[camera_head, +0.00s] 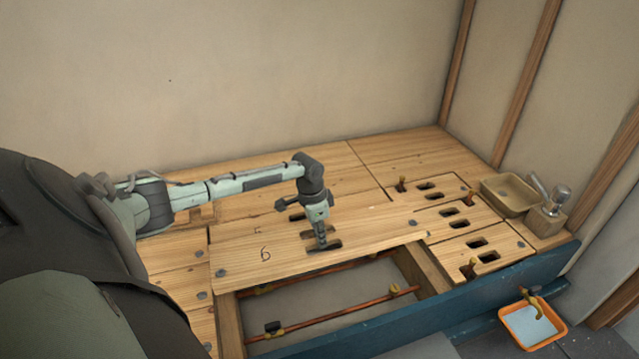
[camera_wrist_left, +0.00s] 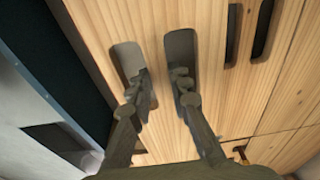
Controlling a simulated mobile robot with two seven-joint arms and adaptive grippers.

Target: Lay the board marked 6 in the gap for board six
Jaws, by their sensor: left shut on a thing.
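The board marked 6 (camera_head: 285,257) is a pale wooden plank with two dark slots near its middle. It lies along the back of the open gap (camera_head: 350,283), in front of the board marked 5 (camera_head: 238,229). Whether it touches the boards below it, I cannot tell. My left gripper (camera_head: 322,243) points down at the slots. In the left wrist view its fingers (camera_wrist_left: 163,95) reach into the two slots, one in each, and are shut on the strip of board 6 (camera_wrist_left: 157,50) between them. My right gripper is not in view.
Copper pipes (camera_head: 345,305) run through the gap, with a wooden joist (camera_head: 420,268) at its right. A blue beam (camera_head: 440,315) borders the front. An orange tray (camera_head: 561,338) sits front right.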

